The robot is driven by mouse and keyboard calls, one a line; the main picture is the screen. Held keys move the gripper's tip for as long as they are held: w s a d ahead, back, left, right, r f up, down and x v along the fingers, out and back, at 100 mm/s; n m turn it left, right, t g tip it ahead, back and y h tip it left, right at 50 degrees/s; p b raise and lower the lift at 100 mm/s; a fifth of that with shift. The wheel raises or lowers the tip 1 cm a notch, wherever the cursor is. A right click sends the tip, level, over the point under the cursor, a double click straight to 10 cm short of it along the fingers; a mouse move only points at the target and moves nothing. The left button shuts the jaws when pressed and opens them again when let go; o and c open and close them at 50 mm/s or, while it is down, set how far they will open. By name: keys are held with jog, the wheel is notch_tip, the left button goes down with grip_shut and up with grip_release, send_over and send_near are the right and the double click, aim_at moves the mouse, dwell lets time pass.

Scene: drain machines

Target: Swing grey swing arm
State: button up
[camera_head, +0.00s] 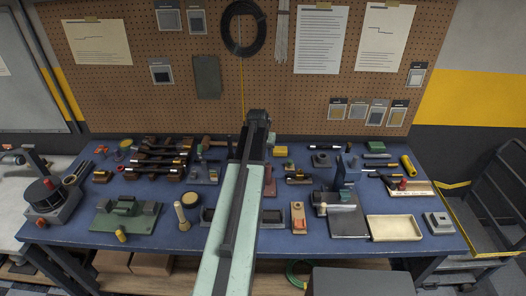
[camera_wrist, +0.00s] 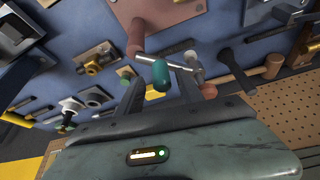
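My gripper (camera_wrist: 160,88) shows in the wrist view with its two dark fingers apart and nothing clearly held between them. A teal rounded knob (camera_wrist: 160,73) appears in line with the gap, beyond the fingertips; I cannot tell whether it touches them. A silver-grey arm-like part (camera_wrist: 193,68) lies just right of the gap, close to the right finger, with a reddish knob (camera_wrist: 208,91) near its end. I cannot be sure that this is the grey swing arm. In the head view my own arm hides the gripper and the table middle.
The blue table (camera_head: 285,240) is crowded with small machines and tools. A cream tray (camera_head: 394,228) lies at the front right and a green machine (camera_head: 125,214) at the front left. A pegboard (camera_head: 200,110) stands behind. A cart (camera_head: 495,220) stands at the right.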

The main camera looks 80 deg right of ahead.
jog(key=shift+w, duration=0.1)
jog(key=p+v, duration=0.7)
jog(key=v, duration=0.1)
jog(key=shift+f, duration=0.1)
